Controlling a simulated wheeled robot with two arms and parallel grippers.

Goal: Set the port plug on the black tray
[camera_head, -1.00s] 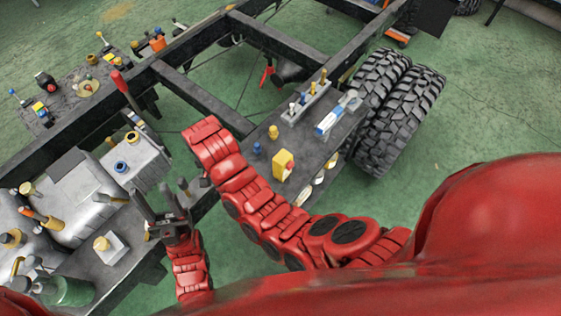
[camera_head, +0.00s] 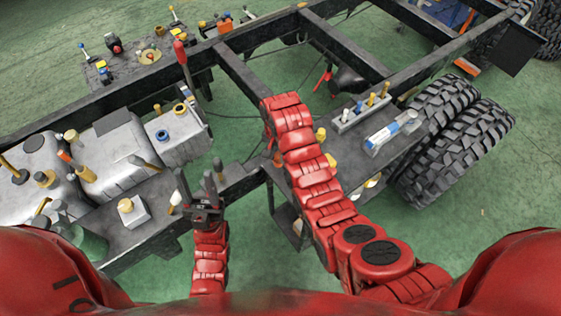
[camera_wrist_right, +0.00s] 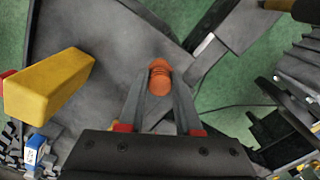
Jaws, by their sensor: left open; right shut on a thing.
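An orange ribbed plug (camera_wrist_right: 160,84), which looks like the port plug, sits between the fingertips of my right gripper (camera_wrist_right: 159,72) in the right wrist view. The gripper is shut on it. In the head view that gripper and the plug are hidden behind my red right arm. A dark flat shelf lies below the plug in the wrist view (camera_wrist_right: 90,105); it also shows in the head view (camera_head: 352,158). I cannot tell whether it is the black tray. My left gripper (camera_head: 196,186) is open and empty near the left shelf's edge.
A yellow block (camera_wrist_right: 50,82) and a blue-white box (camera_wrist_right: 35,150) stand on the dark shelf. Black frame rails (camera_head: 250,75) run across behind. Grey metal boxes (camera_head: 115,155) with caps are at left, tyres (camera_head: 455,145) at right.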

